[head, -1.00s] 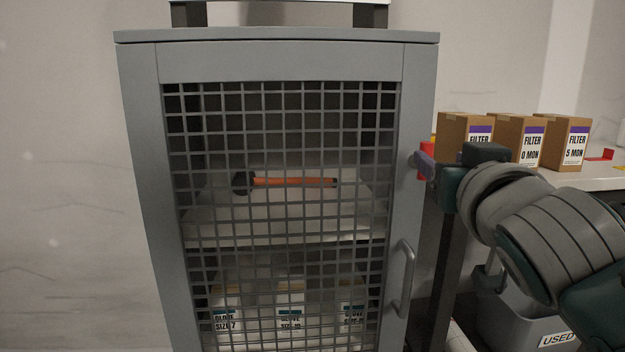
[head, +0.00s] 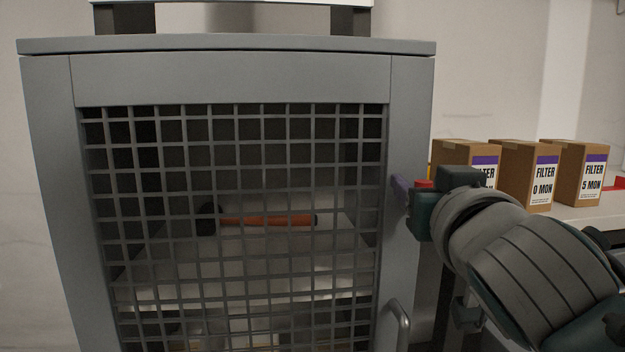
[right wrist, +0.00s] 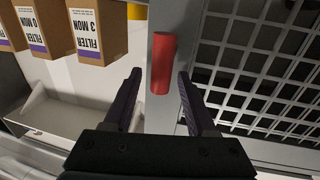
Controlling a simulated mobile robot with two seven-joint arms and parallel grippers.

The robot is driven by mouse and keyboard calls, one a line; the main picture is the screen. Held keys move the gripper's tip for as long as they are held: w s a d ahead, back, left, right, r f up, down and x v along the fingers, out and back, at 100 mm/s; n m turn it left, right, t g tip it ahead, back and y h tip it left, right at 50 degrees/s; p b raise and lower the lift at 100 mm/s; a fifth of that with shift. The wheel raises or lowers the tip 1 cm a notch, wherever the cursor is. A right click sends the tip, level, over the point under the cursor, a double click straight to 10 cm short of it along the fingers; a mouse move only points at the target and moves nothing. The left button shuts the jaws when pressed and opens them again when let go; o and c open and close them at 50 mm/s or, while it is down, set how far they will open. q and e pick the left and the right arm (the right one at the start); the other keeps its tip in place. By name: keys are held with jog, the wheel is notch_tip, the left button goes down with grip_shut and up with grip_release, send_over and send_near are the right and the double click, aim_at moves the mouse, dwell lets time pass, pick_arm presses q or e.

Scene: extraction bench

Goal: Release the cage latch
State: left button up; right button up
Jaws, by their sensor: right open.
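The grey cage (head: 230,82) has a mesh door and fills the left and middle of the head view. The red latch (right wrist: 162,62) is a short upright bar on the cage's frame, beside the mesh in the right wrist view. In the head view only a bit of the red latch (head: 424,184) shows, behind my right gripper (head: 400,190). My right gripper (right wrist: 159,76) is open. In the right wrist view its two dark fingers stand either side of the latch's lower part; I see no clear contact. My left gripper is out of view.
The door handle (head: 398,322) is below my right gripper. An orange-handled tool (head: 265,220) lies on a shelf behind the mesh. Several filter boxes (head: 527,172) stand on the bench at the right, close to my right arm.

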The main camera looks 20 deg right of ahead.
jog(key=shift+c, duration=1)
grip_shut()
